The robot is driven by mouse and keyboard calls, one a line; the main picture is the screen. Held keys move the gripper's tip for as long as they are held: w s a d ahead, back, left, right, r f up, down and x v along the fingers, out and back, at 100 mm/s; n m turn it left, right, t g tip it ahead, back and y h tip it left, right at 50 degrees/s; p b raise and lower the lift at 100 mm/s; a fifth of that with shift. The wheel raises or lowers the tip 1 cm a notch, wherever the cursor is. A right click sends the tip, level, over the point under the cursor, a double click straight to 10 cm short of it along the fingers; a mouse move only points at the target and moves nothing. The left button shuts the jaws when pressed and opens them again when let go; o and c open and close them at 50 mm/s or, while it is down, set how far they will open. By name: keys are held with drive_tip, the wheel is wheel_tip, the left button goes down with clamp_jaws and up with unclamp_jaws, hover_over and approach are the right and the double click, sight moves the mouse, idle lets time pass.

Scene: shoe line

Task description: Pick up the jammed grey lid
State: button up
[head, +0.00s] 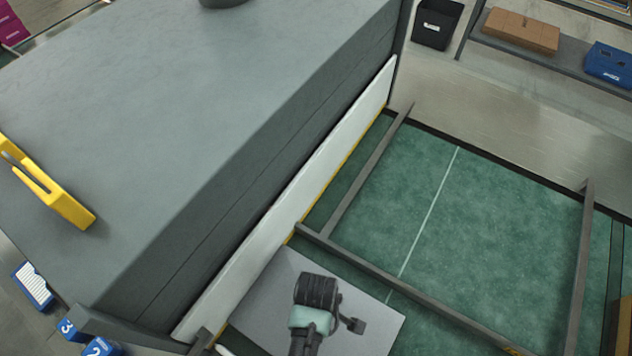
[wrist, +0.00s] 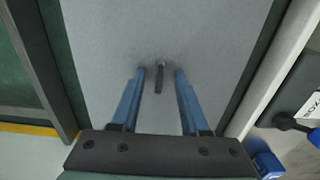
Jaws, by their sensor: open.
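The grey lid (head: 262,290) is a flat light-grey sheet at the bottom centre of the head view, beside the machine's white strip and over the green belt. In the wrist view the lid (wrist: 95,35) fills the middle. A small dark tab (wrist: 159,80) stands out from it. My gripper (wrist: 160,74) is open, its two blue fingers either side of the tab with a gap on each side. I cannot tell how deep the fingertips reach. In the head view my wrist is above the lid and hides part of it and the fingers.
A dark rail (head: 400,284) crosses beside the lid, and another frame bar (head: 367,170) runs up to the back. The big grey machine housing (head: 190,110) with its white strip (head: 300,190) stands on the left. The green belt (head: 480,215) is clear on the right.

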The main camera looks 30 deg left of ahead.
drive_tip(key=shift+c, duration=0.2)
clamp_jaws()
idle(0.3)
